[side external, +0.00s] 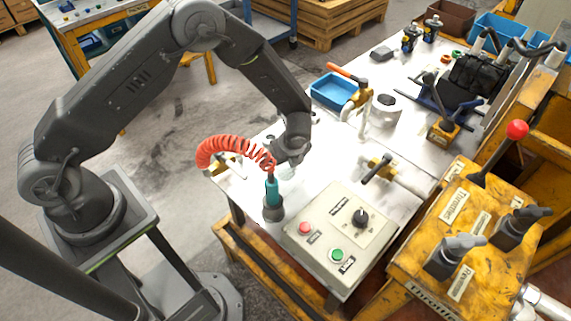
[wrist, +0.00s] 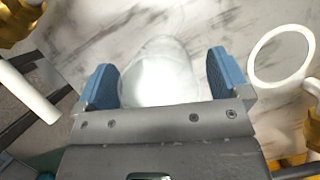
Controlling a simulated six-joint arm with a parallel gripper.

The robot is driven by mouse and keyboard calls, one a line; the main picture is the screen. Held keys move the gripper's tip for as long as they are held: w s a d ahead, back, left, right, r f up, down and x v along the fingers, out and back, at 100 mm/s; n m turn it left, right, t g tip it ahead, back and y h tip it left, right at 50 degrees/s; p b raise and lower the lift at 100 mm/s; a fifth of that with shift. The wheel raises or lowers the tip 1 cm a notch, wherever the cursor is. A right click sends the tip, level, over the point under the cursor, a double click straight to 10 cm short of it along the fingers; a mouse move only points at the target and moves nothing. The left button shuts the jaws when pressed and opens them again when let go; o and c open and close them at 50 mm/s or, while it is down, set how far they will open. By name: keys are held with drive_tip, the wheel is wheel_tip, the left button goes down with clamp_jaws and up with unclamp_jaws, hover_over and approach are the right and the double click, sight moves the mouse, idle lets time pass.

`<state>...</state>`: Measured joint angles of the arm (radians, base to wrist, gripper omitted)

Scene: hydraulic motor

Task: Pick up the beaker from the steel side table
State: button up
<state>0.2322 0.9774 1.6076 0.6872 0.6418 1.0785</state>
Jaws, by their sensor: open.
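The beaker (wrist: 160,75) is a pale, translucent vessel in the wrist view. It lies between the two blue fingers of my gripper (wrist: 163,82), with a small gap on either side. Its lower part is hidden behind the gripper body. In the side view my gripper (side external: 290,160) is low over the white, marble-like top of the side table (side external: 325,165), near its front left part. The beaker is hard to make out there, mostly hidden by my gripper. The fingers are open.
A control box (side external: 340,235) stands in front. A brass-and-white valve (side external: 382,170) is to the right. A white ring (wrist: 282,55) lies right of the fingers.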

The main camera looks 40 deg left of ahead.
drive_tip(key=c, duration=1)
drive_tip(key=shift+r, duration=0.1)
